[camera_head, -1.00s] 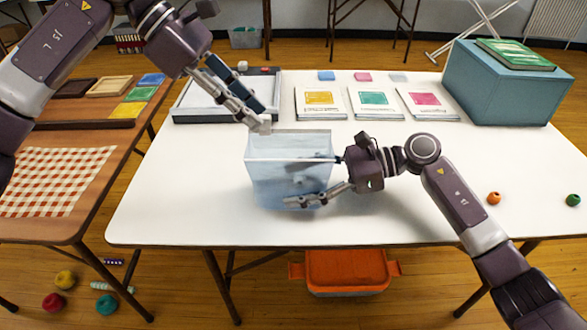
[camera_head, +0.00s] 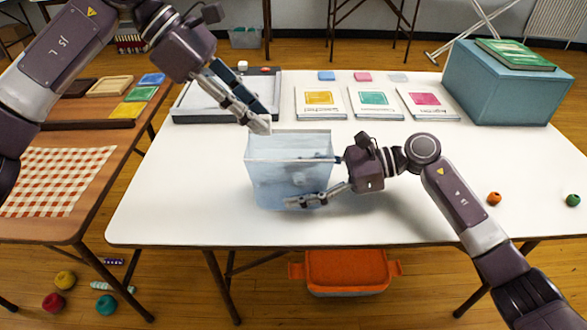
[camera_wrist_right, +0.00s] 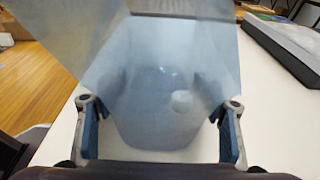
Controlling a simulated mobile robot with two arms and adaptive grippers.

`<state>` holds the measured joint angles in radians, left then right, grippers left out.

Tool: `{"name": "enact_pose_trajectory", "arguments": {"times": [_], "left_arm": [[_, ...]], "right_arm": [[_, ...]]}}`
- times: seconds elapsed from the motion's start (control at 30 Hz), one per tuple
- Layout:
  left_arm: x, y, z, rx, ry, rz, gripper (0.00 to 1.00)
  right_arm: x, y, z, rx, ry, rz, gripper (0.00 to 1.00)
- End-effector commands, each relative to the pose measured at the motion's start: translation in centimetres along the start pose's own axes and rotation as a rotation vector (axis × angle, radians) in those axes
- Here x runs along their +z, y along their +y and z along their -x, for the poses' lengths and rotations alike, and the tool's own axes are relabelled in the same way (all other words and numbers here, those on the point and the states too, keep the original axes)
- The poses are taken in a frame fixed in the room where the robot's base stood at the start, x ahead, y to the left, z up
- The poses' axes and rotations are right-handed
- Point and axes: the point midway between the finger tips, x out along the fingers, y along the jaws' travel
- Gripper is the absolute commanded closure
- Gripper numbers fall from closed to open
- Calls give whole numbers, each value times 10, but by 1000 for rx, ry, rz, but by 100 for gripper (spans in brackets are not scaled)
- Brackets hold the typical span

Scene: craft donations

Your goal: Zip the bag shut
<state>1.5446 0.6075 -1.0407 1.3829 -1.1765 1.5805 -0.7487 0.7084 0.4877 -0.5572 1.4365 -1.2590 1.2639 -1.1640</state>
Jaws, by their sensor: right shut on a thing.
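The clear bluish bag (camera_head: 275,180) stands upright on the white table, with its top edge running left to right. It also fills the middle of the right wrist view (camera_wrist_right: 150,60). My right gripper (camera_head: 320,182) holds the bag's lower right part, one finger across the front; in its wrist view (camera_wrist_right: 160,125) the fingers lie on either side of the bag. My left gripper (camera_head: 260,124) points down, its tips at or just above the bag's top left corner. Whether it grips the zip there is too small to tell. A pale round spot (camera_wrist_right: 182,101) shows in the bag.
A grey-rimmed tray (camera_head: 190,118) lies behind the bag on the left. Several cards (camera_head: 320,103) lie at the back, and a teal box (camera_head: 500,90) stands back right. Orange (camera_head: 494,199) and green (camera_head: 573,200) beads lie at right. The table's front edge is clear.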

Motion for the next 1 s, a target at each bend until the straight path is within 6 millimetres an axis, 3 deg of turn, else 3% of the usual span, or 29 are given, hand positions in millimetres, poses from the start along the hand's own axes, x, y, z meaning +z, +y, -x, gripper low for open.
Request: {"name": "enact_pose_trajectory", "arguments": {"times": [0.13,0.33,1.0], "left_arm": [[0,0,0,-1,0,0,78],[0,0,0,0,1,0,100],[13,0,-11,0,1,-3,100]], "right_arm": [[0,0,0,0,0,0,49],[0,0,0,0,0,0,49],[0,0,0,1,0,0,49]]}}
